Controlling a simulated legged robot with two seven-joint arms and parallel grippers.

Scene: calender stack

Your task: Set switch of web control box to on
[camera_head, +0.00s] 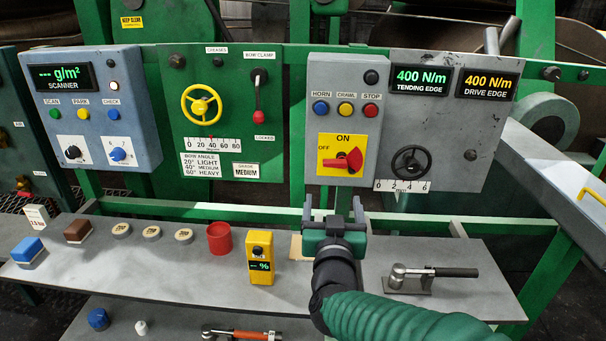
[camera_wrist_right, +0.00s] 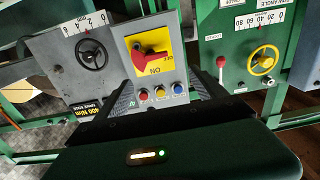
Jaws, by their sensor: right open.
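The web control box (camera_head: 376,140) is a grey panel with a yellow switch plate (camera_head: 331,142) marked ON at the top and OFF at the left. A red rotary switch (camera_head: 344,161) sits on the plate, its handle lying about level and pointing left, on the OFF side. The right wrist view shows the box upside down, with the red switch (camera_wrist_right: 151,62) ahead of the fingers. My right gripper (camera_head: 333,212) is open and empty, below the switch and apart from it. My left gripper is not in view.
Blue, yellow and red buttons (camera_head: 345,108) sit above the plate. A black handwheel (camera_head: 411,161) is to the right, and a bow clamp lever (camera_head: 259,96) to the left. The shelf (camera_head: 205,277) below holds a red cup (camera_head: 219,238), a yellow meter (camera_head: 260,258) and a metal tool (camera_head: 432,272).

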